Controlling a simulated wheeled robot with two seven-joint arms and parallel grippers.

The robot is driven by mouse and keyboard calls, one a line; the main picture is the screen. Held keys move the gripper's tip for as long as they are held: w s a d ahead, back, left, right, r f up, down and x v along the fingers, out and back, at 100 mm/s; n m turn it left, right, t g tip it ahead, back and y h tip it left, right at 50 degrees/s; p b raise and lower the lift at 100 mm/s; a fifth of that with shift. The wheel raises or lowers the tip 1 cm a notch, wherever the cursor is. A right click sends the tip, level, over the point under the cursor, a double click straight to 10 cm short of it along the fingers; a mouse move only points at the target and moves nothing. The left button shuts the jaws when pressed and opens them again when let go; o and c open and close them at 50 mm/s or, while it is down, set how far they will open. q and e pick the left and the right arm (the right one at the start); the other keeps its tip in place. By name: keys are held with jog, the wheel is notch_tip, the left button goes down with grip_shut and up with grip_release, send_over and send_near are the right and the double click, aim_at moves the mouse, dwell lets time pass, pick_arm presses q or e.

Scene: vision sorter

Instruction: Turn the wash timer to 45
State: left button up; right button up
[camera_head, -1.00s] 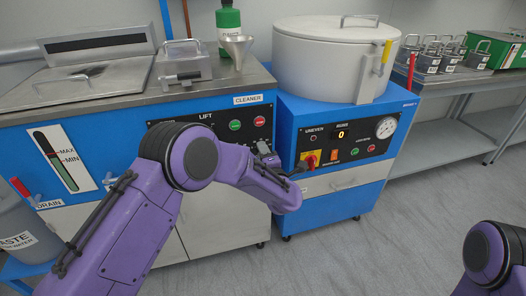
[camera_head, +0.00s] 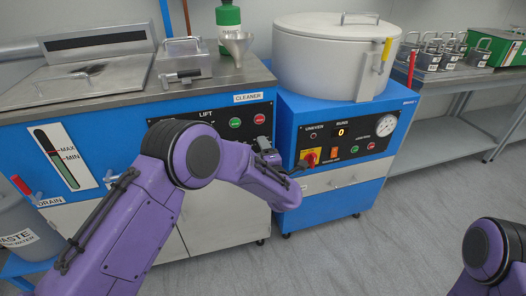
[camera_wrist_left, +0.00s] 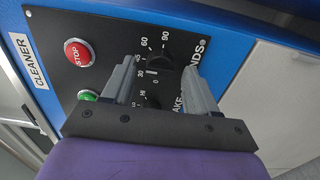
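The wash timer dial (camera_wrist_left: 156,57) is a dark knob on the black cleaner panel. In the left wrist view it has white marks 0, 30, 45, 60 and 90 around it. Its pointer is too dark to read. A second dark knob (camera_wrist_left: 152,100), with a HI mark, is partly hidden by my gripper. My left gripper (camera_wrist_left: 157,72) is open, its two grey fingers apart on either side of the dial area; I cannot tell whether they touch a knob. In the head view this gripper (camera_head: 267,155) is at the cleaner panel's right end, and the dial is hidden there. My right gripper is out of view.
A red STOP button (camera_wrist_left: 79,52) and a green button (camera_wrist_left: 88,96) are left of the dial in the wrist view. A blue machine (camera_head: 345,200) with a round white drum (camera_head: 325,60) stands close right of the cleaner. The floor in front is clear.

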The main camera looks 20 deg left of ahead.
pick_arm(q)
jog(key=v, duration=1)
jog(key=shift+s+d+p, duration=0.2)
jog(key=shift+s+p, duration=0.05)
jog(key=shift+p, duration=0.1)
